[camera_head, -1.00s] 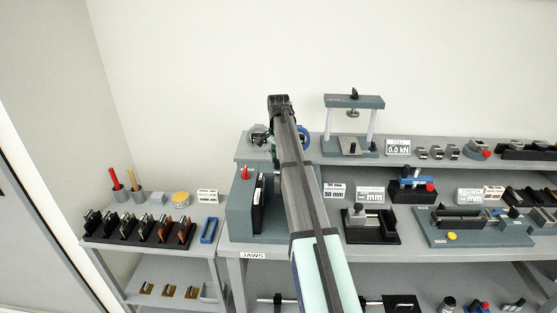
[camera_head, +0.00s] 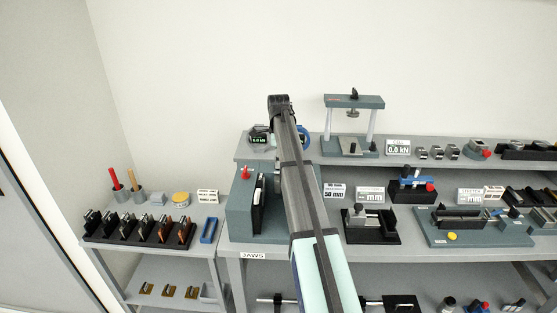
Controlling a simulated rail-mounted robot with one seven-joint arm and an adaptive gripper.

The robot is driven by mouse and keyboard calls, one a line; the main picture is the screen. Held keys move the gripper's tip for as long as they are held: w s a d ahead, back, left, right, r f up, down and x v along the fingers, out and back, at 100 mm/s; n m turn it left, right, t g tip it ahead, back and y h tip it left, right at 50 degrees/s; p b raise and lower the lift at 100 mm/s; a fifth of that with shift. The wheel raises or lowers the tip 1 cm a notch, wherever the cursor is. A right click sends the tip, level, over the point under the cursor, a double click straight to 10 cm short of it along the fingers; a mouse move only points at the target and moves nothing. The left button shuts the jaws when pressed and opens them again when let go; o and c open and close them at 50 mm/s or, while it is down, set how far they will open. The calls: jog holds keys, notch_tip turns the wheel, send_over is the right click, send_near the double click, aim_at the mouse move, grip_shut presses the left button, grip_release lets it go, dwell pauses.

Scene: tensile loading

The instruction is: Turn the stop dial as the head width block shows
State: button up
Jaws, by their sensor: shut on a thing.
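My arm reaches up from the lower middle, and its bent wrist end (camera_head: 279,102) is over the back shelf at the left of the main bench. My gripper does not show; it is hidden behind my own arm. I cannot make out the stop dial or the head width block for certain. A grey-blue machine body (camera_head: 240,208) with a dark plate and a red knob (camera_head: 245,173) stands left of my arm, above the JAWS label. A small dark display with green figures (camera_head: 259,138) and part of a blue ring (camera_head: 305,136) show on either side of my arm.
A grey press frame (camera_head: 354,102) stands right of my arm, beside a 0.0 kN card (camera_head: 398,148). A 50 mm card (camera_head: 335,191), a clamp fixture (camera_head: 371,226) and other fixtures fill the bench. A side table (camera_head: 118,254) holds a rack of jaws.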

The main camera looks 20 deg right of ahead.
jog(key=shift+s+f+m, duration=0.1)
jog(key=shift+m, duration=0.2)
jog(key=o, duration=1.1)
jog(key=shift+o, duration=0.2)
jog(key=shift+r, duration=0.4)
notch_tip(320, 180, up, 11)
jog(key=shift+r, duration=0.15)
